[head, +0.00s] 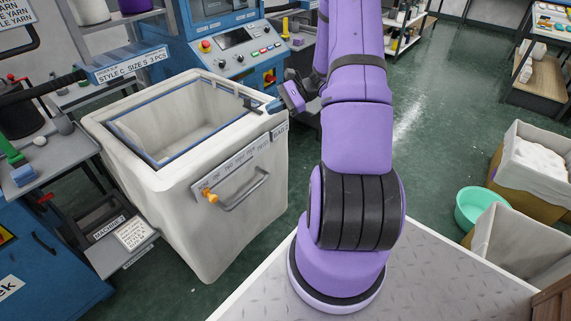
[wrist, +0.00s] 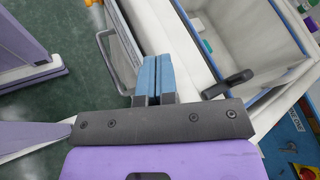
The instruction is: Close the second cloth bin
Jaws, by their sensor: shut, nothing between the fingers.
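The white cloth bin (head: 210,215) stands left of my arm, its top open and its inside in view. A blue-edged frame (head: 133,146) lines the opening. A black handle (head: 251,104) sits on the frame's right side and also shows in the wrist view (wrist: 229,84). My gripper (head: 275,106) is at the bin's right back corner, shut and empty. In the wrist view, its blue fingers (wrist: 153,76) are together over the bin's rim, left of the black handle and apart from it. No lid can be clearly made out.
A metal bar handle (head: 245,193) and orange knob (head: 210,196) stick out from the bin's front. A blue machine (head: 235,62) stands behind the bin. Grey shelving and a blue cabinet are at left. A green basin (head: 478,207) and lined boxes stand at right, with clear floor between.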

